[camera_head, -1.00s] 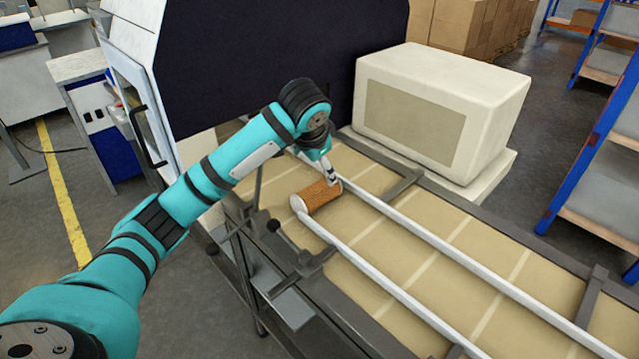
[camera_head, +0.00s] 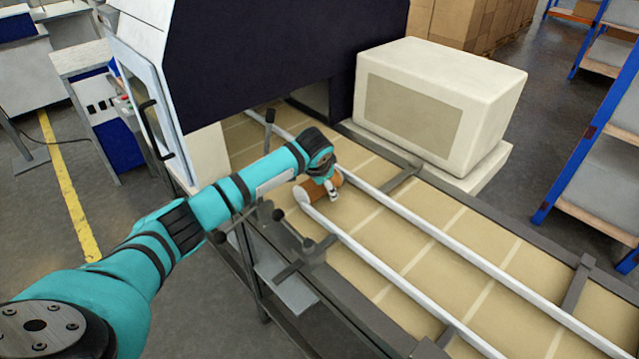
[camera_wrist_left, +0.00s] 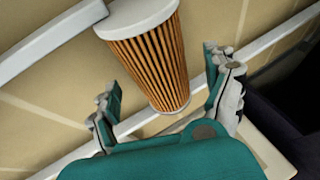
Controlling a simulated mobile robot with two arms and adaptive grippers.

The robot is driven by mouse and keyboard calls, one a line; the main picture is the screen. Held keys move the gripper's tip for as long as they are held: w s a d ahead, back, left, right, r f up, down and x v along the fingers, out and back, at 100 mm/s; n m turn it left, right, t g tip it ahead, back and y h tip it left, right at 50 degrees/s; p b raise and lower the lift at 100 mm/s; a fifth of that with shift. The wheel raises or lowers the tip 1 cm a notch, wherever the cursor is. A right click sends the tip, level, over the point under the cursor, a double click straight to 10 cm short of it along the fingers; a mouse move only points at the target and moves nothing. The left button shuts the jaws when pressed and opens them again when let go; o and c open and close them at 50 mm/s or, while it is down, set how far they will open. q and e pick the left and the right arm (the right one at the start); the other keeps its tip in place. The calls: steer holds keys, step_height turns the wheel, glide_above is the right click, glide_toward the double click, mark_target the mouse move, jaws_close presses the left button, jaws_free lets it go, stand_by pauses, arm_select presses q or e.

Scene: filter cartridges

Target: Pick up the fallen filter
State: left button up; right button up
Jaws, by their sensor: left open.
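The fallen filter (camera_head: 303,195) has orange-brown pleats and white end caps. It lies on its side on the tan conveyor belt, near the machine's opening, and my left wrist partly hides it in the head view. My left gripper (camera_head: 332,194) is at the filter. In the left wrist view, the filter (camera_wrist_left: 150,60) extends between the two spread fingers of my left gripper (camera_wrist_left: 168,104), with visible gaps on both sides. The gripper is open and holds nothing. My right gripper is not in view.
Two white guide rails (camera_head: 440,233) run along the conveyor belt (camera_head: 400,255). The dark machine housing (camera_head: 260,60) stands behind my arm. A cream box-shaped unit (camera_head: 445,100) stands beyond the belt. Dark knobbed posts (camera_head: 279,215) stand along the near edge. The belt to the right is clear.

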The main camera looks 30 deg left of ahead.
arm_select(q)
steer(key=shift+w+f, duration=0.25)
steer(key=shift+f, duration=0.2)
steer(key=shift+w+f, duration=0.1)
steer(key=shift+f, duration=0.2)
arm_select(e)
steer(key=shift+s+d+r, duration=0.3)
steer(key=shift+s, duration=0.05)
arm_select(q)
steer(key=shift+p, duration=0.3)
steer(key=shift+f, duration=0.1)
steer(key=shift+c, duration=0.2)
steer(key=c, duration=1.3)
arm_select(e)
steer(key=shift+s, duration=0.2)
